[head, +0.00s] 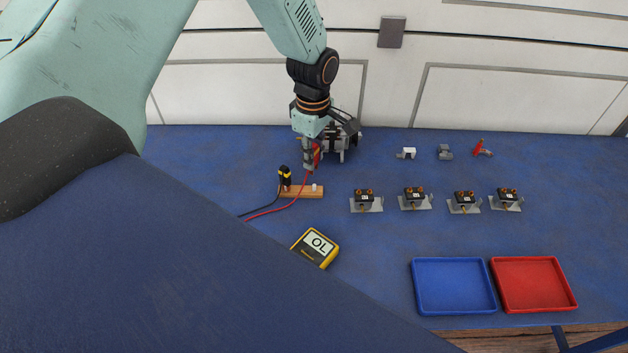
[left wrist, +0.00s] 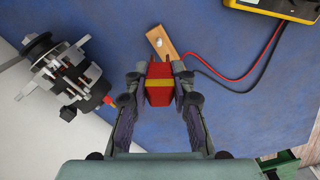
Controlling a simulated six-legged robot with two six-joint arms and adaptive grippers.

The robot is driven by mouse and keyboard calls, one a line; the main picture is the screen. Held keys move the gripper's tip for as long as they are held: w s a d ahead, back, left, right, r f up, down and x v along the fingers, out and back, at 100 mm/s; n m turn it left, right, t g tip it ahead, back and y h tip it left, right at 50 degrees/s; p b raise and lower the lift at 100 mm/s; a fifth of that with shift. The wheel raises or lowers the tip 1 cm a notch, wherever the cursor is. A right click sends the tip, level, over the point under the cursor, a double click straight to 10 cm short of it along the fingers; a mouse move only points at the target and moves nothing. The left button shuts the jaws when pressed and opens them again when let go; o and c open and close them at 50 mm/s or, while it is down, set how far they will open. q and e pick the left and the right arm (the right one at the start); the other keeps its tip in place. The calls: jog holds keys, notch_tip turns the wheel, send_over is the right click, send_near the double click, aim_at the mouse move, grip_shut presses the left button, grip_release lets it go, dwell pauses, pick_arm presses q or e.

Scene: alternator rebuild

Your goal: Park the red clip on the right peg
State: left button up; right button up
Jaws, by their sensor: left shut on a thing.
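My left gripper (head: 311,162) is shut on the red clip (head: 317,153), above the mat and just behind the wooden peg board (head: 312,194). In the left wrist view the red clip (left wrist: 159,93), with a yellow band, sits between the two fingertips (left wrist: 160,78). The right peg (head: 314,187), with a white top, is bare; it also shows in the left wrist view (left wrist: 158,43), a little beyond the clip. A black clip with yellow marks (head: 285,177) stands on the left end of the board. My right gripper is not in view.
The alternator (head: 337,140) stands right behind the gripper. A yellow meter (head: 316,247) reading OL lies in front, with red and black leads on the mat. Several black parts on plates (head: 415,198) stand to the right, with blue (head: 453,312) and red (head: 535,308) trays nearer.

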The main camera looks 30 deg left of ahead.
pick_arm(q)
jog(key=shift+r+p, duration=0.6)
jog(key=shift+r, duration=0.2)
jog(key=shift+w+f, duration=0.1)
notch_tip(320, 180, down, 5)
jog(key=b, duration=0.2)
jog(key=shift+f+b, duration=0.1)
jog(key=shift+b, duration=0.2)
jog(key=shift+f, duration=0.2)
